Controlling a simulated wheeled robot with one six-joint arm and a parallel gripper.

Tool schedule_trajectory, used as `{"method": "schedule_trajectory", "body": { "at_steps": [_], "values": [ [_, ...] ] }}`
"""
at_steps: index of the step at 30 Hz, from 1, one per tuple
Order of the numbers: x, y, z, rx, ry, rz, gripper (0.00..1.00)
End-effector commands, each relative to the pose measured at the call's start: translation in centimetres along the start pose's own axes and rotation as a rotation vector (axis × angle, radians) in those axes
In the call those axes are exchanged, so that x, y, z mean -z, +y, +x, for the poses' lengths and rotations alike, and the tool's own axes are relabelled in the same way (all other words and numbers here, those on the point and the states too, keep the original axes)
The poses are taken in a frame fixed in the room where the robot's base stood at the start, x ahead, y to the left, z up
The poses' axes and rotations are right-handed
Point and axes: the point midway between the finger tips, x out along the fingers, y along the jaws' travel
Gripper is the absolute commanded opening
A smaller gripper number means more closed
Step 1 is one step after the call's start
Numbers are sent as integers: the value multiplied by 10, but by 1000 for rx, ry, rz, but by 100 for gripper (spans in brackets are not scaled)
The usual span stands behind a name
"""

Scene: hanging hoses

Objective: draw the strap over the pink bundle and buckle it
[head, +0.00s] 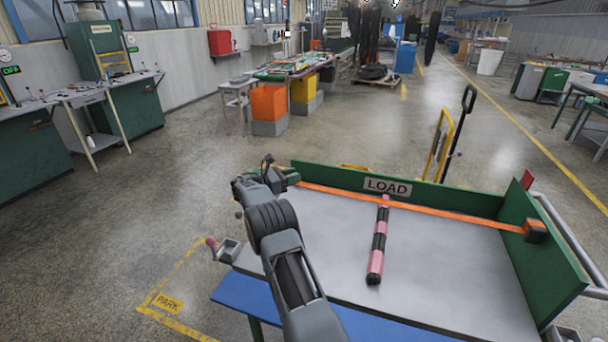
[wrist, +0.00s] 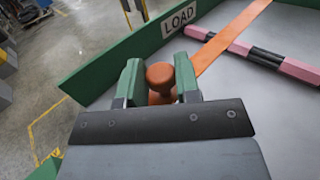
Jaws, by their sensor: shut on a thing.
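My gripper (head: 284,177) is at the left end of the green back wall. In the wrist view its green fingers (wrist: 159,76) are shut on the orange strap's round knob (wrist: 160,78). The orange strap (head: 440,210) stretches from my gripper to a dark and orange block (head: 535,231) at the right wall; it also shows in the wrist view (wrist: 232,36). The pink bundle (head: 378,247), banded pink and black, lies on the grey bed, and the strap crosses over its far end. I cannot tell whether they touch. A small grey bracket (head: 229,250), possibly the buckle, sits at the left edge.
The grey bed (head: 450,265) has a green back wall with a LOAD sign (head: 388,187) and a green right wall (head: 545,240). A red-knobbed lever (head: 211,242) stands beside the bracket. The bed around the bundle is clear. Open floor lies to the left.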

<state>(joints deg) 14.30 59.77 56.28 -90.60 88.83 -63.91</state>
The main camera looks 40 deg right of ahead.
Motion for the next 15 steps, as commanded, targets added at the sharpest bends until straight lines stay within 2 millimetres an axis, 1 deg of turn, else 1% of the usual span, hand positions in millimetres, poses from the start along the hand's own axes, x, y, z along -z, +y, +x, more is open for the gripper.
{"method": "schedule_trajectory", "body": {
  "at_steps": [1,5,15],
  "values": [
    [0,0,-3,1,0,-1,0],
    [1,0,-4,6,0,-1,0],
    [1,-2,3,19,1,-2,0]
  ]
}}
